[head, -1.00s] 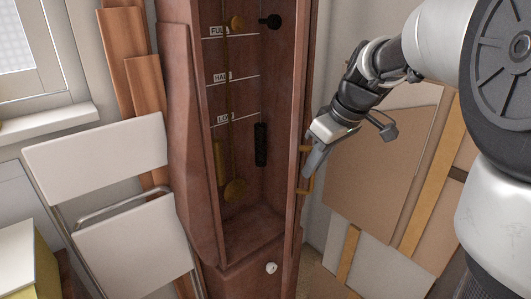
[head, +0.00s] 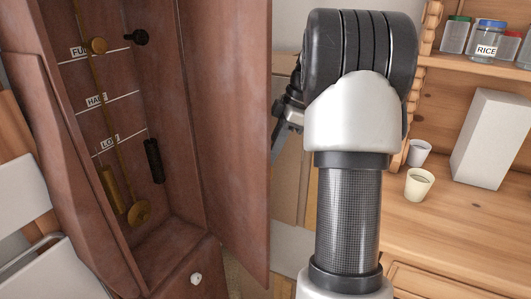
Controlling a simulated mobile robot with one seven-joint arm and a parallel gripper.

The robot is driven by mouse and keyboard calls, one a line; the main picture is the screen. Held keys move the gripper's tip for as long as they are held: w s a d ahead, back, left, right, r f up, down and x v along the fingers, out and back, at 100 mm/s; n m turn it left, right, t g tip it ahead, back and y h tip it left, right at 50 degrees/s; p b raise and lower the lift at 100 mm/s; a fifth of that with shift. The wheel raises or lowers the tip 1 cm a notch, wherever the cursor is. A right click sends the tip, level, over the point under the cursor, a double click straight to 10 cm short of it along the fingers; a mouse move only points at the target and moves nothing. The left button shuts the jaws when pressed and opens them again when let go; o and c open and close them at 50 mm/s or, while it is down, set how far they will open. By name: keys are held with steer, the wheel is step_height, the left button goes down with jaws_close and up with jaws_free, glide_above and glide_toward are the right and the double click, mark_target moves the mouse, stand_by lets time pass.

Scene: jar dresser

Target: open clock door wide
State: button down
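The tall reddish-brown clock case (head: 45,130) stands at the left in the head view, with its front open. Its door (head: 235,130) stands open on the right side, and its inner face is turned toward me. The door handle is hidden on the far side. A small part of my gripper (head: 287,122) shows beyond the door's free edge. Its fingertips are hidden behind the door and my arm, so I cannot see whether it touches the handle.
A wooden shelf unit and counter (head: 450,225) stand at the right, with jars (head: 487,37), a white box (head: 490,138) and two cups, one of them cream (head: 419,184). A white folding chair (head: 25,200) is at the left edge. Boards lean behind the door.

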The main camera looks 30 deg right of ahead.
steer(key=shift+w+a+r, duration=0.1)
steer(key=c, duration=1.8)
jaws_free()
steer(key=p+v, duration=0.2)
steer(key=v, duration=1.5)
steer(key=shift+r, duration=0.15)
steer(key=shift+c, duration=0.5)
